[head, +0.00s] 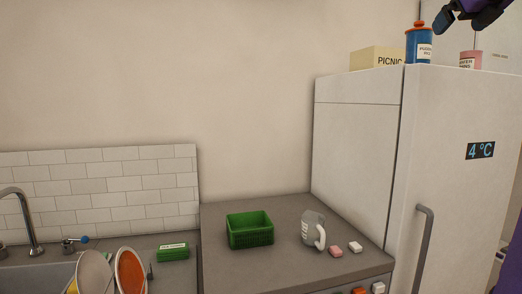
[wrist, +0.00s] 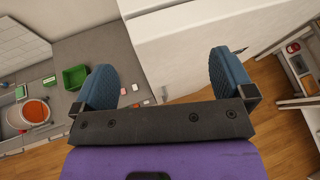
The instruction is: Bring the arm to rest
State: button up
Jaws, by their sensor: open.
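My gripper (wrist: 162,66) is open in the wrist view, its two blue fingers wide apart with nothing between them. The white fridge (wrist: 185,35) shows below and beyond the fingers. In the head view, only the dark end of my gripper (head: 472,13) shows at the top right corner. It is in front of the upper part of the fridge (head: 355,140), near the height of the things on its top. A strip of my purple arm shows at the lower right edge.
On the counter are a green basket (head: 250,231), a grey mug (head: 312,230) and small blocks. Shelves (wrist: 300,75) stand at right in the wrist view.

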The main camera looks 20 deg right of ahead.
jog(key=w+a+f+n+g+y, duration=0.1)
jog(key=a+f+n+g+y, duration=0.1)
jog(key=a+f+n, duration=0.9)
jog(key=w+a+f+n+g+y, duration=0.1)
jog(key=a+f+n+y, duration=0.2)
jog(key=a+f+n, duration=0.75)
jog(key=s+a+f+n+g, duration=0.3)
jog(key=s+a+f+n, duration=0.8)
jog(key=a+f+n, duration=0.3)
jog(key=f+n, duration=0.1)
jog(key=n, duration=0.2)
jog(key=shift+f, duration=0.35)
